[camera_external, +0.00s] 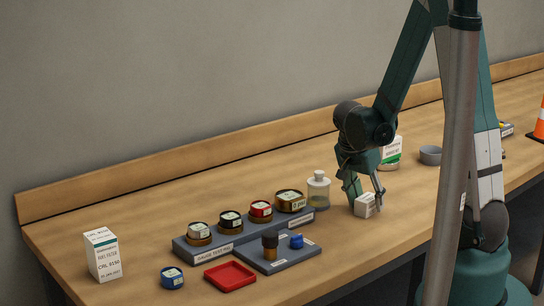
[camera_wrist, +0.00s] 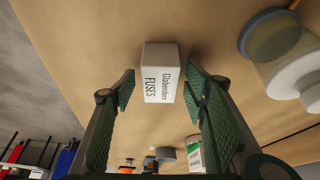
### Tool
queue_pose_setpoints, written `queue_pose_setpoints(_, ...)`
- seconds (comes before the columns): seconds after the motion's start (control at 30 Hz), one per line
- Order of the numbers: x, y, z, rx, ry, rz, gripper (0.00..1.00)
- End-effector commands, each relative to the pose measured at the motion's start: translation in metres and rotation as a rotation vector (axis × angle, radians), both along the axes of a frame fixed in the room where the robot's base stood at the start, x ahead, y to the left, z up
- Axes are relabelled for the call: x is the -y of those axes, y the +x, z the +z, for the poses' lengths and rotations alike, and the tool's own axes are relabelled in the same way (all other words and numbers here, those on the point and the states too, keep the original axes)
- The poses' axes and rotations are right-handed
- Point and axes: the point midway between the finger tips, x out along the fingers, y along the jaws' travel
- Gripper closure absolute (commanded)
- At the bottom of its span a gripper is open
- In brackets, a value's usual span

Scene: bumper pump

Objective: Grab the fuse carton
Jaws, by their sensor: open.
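The fuse carton (camera_wrist: 160,74) is a small white box marked "FUSES", on the wooden bench in the wrist view. In the external view the carton (camera_external: 364,206) sits right of the clear bottle. My gripper (camera_wrist: 163,88) is open in the wrist view, with one finger on each side of the carton and a visible gap at both sides. In the external view my gripper (camera_external: 363,196) points down at the carton, its fingers partly in front of it. I cannot tell whether a finger touches it.
A clear bottle with a white cap (camera_external: 318,189) stands close left of my gripper. The bench in front of the carton is clear.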

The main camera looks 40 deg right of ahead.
Motion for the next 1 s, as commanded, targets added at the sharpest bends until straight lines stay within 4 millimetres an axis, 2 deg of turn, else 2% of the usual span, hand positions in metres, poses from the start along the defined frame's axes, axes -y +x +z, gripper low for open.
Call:
queue_pose_setpoints(0.17, 0.0, 0.0, 0.0, 0.0, 0.0, 0.0, 0.57)
queue_pose_setpoints(0.3, 0.0, 0.0, 0.0, 0.0, 0.0, 0.0, 0.75)
queue_pose_setpoints(0.4, 0.0, 0.0, 0.0, 0.0, 0.0, 0.0, 0.85)
queue_pose_setpoints(0.77, 0.0, 0.0, 0.001, 0.0, 0.0, 0.0, 0.85)
queue_pose_setpoints(1.0, 0.0, 0.0, 0.011, 0.0, 0.0, 0.0, 0.85)
